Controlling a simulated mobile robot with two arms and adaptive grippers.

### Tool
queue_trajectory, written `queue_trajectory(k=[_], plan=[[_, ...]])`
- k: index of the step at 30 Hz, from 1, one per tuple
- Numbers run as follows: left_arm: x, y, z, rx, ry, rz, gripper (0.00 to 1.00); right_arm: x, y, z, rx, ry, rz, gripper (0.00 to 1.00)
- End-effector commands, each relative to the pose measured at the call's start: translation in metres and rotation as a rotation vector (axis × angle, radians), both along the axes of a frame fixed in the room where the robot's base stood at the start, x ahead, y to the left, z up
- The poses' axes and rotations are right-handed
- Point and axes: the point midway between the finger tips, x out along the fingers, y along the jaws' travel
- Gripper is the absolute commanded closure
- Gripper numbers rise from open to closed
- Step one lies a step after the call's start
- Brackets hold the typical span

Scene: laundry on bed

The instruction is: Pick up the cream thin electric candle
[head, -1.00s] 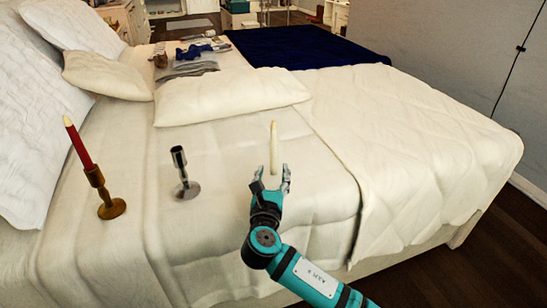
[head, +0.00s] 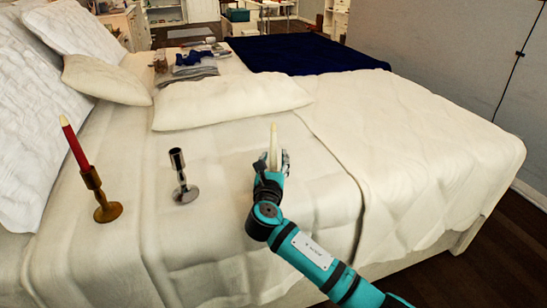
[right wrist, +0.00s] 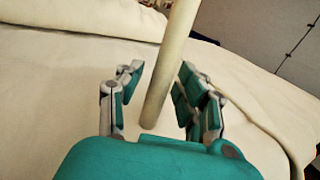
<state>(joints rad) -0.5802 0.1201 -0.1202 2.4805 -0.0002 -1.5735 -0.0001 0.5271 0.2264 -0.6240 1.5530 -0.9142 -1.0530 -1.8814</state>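The cream thin candle (head: 274,140) stands upright near the middle of the bed. Its lower part is hidden by my right gripper (head: 271,166) in the head view. In the right wrist view the candle (right wrist: 172,60) runs up between the fingers of my right gripper (right wrist: 160,84). The fingers are open on either side of it, with gaps showing, the left one wider than the right. My left gripper is not in view.
An empty silver candle holder (head: 185,193) stands left of the cream candle. Farther left is a brass holder (head: 107,210) with a red candle (head: 74,143). A pillow (head: 230,99) lies behind. The bed's right side is clear.

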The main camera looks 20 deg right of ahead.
Motion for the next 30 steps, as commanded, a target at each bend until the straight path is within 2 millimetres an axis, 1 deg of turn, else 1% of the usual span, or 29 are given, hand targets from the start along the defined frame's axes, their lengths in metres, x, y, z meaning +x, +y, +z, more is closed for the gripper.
queue_trajectory(k=[1, 6, 8, 30], plan=[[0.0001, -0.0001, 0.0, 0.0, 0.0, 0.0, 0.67, -0.0001, 0.0002, -0.0001, 0.0, 0.0, 0.0, 0.71], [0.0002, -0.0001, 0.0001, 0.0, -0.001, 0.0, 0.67, -0.0002, 0.0002, -0.0002, 0.0, 0.0, 0.0, 0.94], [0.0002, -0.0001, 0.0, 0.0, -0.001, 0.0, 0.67, -0.0002, 0.0002, -0.0002, 0.0, 0.0, 0.0, 1.0], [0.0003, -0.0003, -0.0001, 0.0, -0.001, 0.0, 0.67, -0.0003, 0.0003, -0.0003, 0.0, 0.0, 0.0, 1.0]])
